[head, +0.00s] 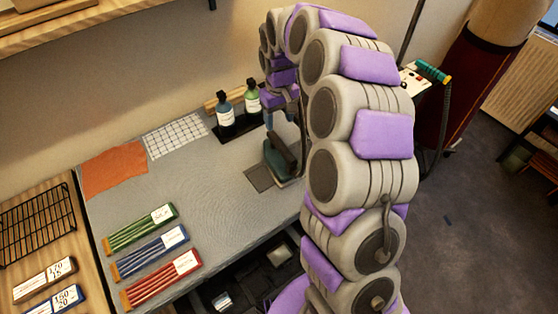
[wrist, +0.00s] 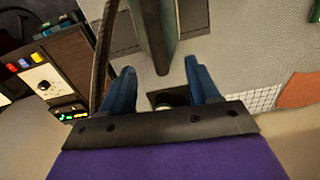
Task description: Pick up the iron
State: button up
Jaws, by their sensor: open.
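The iron (head: 280,163) stands on the grey table near its right edge, with a dark green body and a dark handle on top. My gripper (head: 281,122) is above the iron, pointing down, open and empty. In the wrist view the two blue fingers (wrist: 159,66) are spread apart. The iron's dark handle (wrist: 155,32) lies ahead of the fingertips, in line with the gap between them. I cannot tell how far the handle is from the fingertips. My arm hides part of the table's right side in the head view.
A dark square pad (head: 258,178) lies left of the iron. Two bottles (head: 225,114) stand on a dark tray behind it. A gridded white cloth (head: 175,135), an orange cloth (head: 114,170) and coloured packs (head: 150,252) lie further left. The table's middle (head: 205,195) is clear.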

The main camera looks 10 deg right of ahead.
aim_at(280, 143)
jog(key=f, duration=0.2)
jog(key=f+b, duration=0.1)
jog(key=f, duration=0.5)
jog(key=shift+d+f, duration=0.1)
jog(key=shift+d, duration=0.2)
jog(key=shift+w+a+f+b, duration=0.15)
jog(key=shift+f+b, duration=0.15)
jog(key=shift+f, duration=0.45)
jog(key=f+b, duration=0.1)
jog(key=f, duration=0.3)
jog(key=shift+w+f, duration=0.15)
jog(key=shift+w, duration=0.05)
jog(key=shift+c, duration=0.2)
grip_shut()
